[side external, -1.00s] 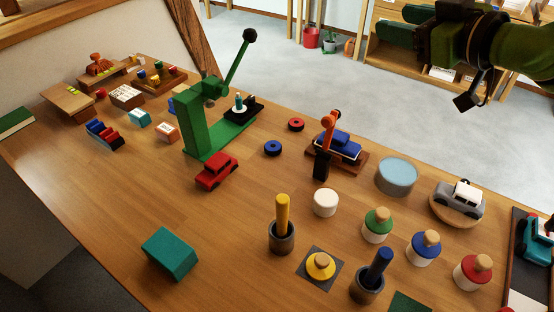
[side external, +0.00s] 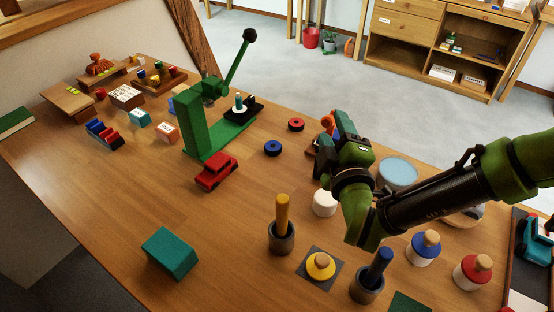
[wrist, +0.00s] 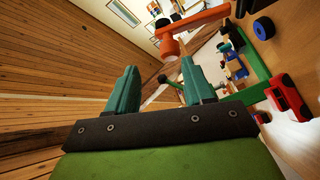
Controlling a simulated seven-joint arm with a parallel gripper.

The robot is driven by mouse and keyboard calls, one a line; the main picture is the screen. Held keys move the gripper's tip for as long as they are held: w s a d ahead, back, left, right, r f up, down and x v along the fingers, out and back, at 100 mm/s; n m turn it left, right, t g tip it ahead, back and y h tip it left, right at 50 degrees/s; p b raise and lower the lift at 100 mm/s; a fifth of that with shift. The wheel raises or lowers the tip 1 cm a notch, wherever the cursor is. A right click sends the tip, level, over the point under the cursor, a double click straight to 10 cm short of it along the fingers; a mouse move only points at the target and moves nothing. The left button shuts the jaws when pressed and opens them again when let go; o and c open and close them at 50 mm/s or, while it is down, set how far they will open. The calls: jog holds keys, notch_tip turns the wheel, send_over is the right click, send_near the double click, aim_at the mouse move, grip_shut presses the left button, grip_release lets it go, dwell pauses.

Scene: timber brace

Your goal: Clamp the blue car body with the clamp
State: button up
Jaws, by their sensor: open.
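The orange clamp (side external: 327,121) shows only as a small orange patch behind my gripper in the side view. In the wrist view its orange arm and rounded end (wrist: 170,47) are just beyond my fingertips, toward the top. My gripper (side external: 331,142) is over the clamp's place on the table. In the wrist view my gripper (wrist: 158,65) has its two teal fingers spread apart, with nothing held between them. The blue car body is hidden behind my gripper in the side view, and I cannot make it out in the wrist view. Whether my fingers touch the clamp cannot be told.
A green press (side external: 195,125) and a red car (side external: 216,172) stand to the left. A light-blue round tin (side external: 398,173) and a white cylinder (side external: 325,203) are close to my gripper. Yellow (side external: 282,215) and blue pegs stand in front.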

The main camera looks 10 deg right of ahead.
aim_at(328, 132)
jog(key=shift+f, duration=0.7)
jog(key=shift+w+f, duration=0.15)
jog(key=shift+w, duration=0.1)
jog(key=w, duration=0.7)
jog(key=shift+d, duration=0.4)
grip_shut()
